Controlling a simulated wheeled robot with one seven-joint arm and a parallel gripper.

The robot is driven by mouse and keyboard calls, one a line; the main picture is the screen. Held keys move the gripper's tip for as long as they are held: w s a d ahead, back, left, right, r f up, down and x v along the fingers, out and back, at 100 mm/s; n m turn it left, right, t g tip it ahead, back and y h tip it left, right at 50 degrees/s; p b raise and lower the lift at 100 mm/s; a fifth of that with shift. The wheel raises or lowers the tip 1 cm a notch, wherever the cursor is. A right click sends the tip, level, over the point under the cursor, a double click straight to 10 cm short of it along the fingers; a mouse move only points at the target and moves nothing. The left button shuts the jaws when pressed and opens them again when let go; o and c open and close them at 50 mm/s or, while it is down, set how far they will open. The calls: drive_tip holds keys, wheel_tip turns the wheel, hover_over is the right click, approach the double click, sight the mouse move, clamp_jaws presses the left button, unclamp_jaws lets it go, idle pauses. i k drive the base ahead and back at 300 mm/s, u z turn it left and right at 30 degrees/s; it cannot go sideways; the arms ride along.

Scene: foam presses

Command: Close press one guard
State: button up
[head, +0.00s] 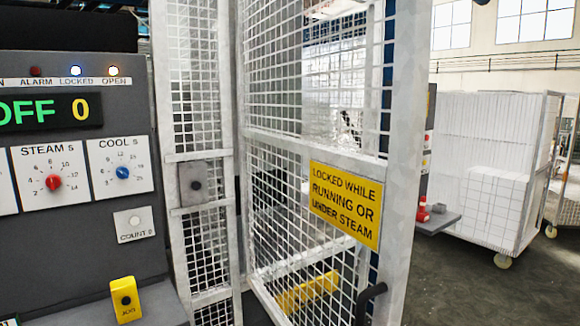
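The press guard (403,190) is a white-framed wire-mesh door in the middle of the head view. It stands swung out at an angle, its right edge nearer to me. A yellow sign (345,204) on it reads "LOCKED WHILE RUNNING OR UNDER STEAM". A black handle (372,297) sits low on its right edge, partly cut off by the frame's bottom. A fixed mesh panel (198,140) with a grey latch box (194,183) stands to its left. My gripper is not in view.
A dark control panel (75,225) at left shows "OFF 0"; its LOCKED and OPEN lamps look lit. A yellow JOG box (125,299) sits below. White carts (490,170) stand at right on wheels. Open floor (500,295) lies in front of them.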

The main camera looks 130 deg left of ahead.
sight(372, 201)
drive_tip(key=u, duration=1.45)
drive_tip(key=i, duration=0.35)
drive_tip(key=u, duration=3.2)
drive_tip(key=k, duration=0.25)
drive_tip(key=z, duration=0.55)
drive_tip(key=i, duration=0.4)
drive_tip(key=u, duration=0.65)
